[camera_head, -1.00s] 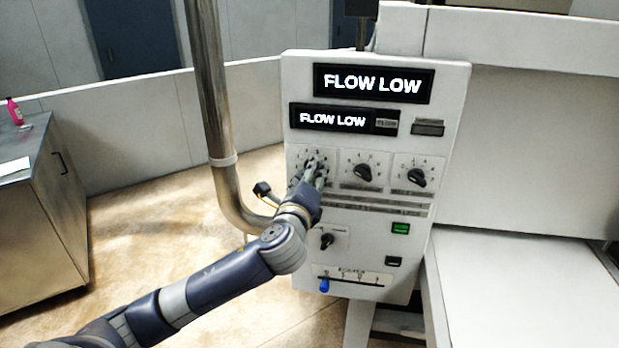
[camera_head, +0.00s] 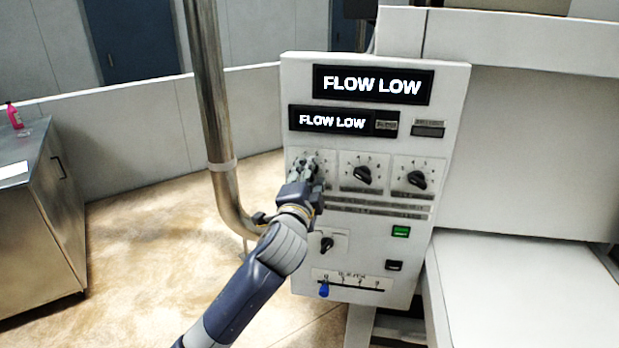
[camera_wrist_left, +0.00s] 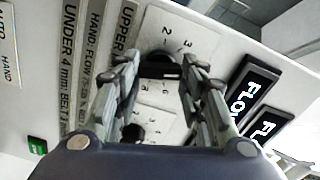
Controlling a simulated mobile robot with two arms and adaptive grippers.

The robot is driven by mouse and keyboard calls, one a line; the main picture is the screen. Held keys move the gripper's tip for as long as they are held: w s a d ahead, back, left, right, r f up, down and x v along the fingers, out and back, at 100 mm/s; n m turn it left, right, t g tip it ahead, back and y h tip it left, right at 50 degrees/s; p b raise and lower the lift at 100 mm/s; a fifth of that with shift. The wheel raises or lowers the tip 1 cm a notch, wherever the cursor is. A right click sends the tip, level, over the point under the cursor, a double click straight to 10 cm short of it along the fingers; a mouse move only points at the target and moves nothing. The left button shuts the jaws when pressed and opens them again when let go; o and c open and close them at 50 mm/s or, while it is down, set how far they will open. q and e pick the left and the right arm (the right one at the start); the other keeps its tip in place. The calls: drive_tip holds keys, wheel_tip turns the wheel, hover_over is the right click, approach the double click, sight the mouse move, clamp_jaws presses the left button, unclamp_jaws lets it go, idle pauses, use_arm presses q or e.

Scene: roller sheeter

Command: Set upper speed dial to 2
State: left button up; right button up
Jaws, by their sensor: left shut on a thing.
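The control panel (camera_head: 350,215) is white and stands upright in the middle of the head view. The upper speed dial is the leftmost of three in its row, on a white numbered plate (camera_head: 298,158). In the head view my left gripper (camera_head: 308,168) covers this dial. In the left wrist view the dial's dark knob (camera_wrist_left: 160,67) sits between my left fingertips (camera_wrist_left: 160,75), which are shut on it. The label "UPPER" (camera_wrist_left: 127,24) shows beside it, with digits 2 and 3 near the knob. The dial's exact setting cannot be read. My right gripper is not in view.
The middle dial (camera_head: 362,173) and right dial (camera_head: 416,179) are close to the right of my gripper. Below are a small knob (camera_head: 327,244), a green button (camera_head: 401,231) and a blue-knobbed slider (camera_head: 324,289). A steel pipe (camera_head: 212,110) rises left of the panel.

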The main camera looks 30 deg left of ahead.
use_arm(q)
drive_tip(key=n+p, duration=0.1)
drive_tip(key=n, duration=0.7)
drive_tip(key=n+p, duration=0.1)
drive_tip(key=n, duration=0.7)
drive_tip(key=shift+a+n, duration=0.2)
drive_tip(key=shift+n, duration=0.1)
idle(0.4)
drive_tip(key=o, duration=1.1)
drive_tip(key=shift+c, duration=0.2)
drive_tip(key=shift+r, duration=0.1)
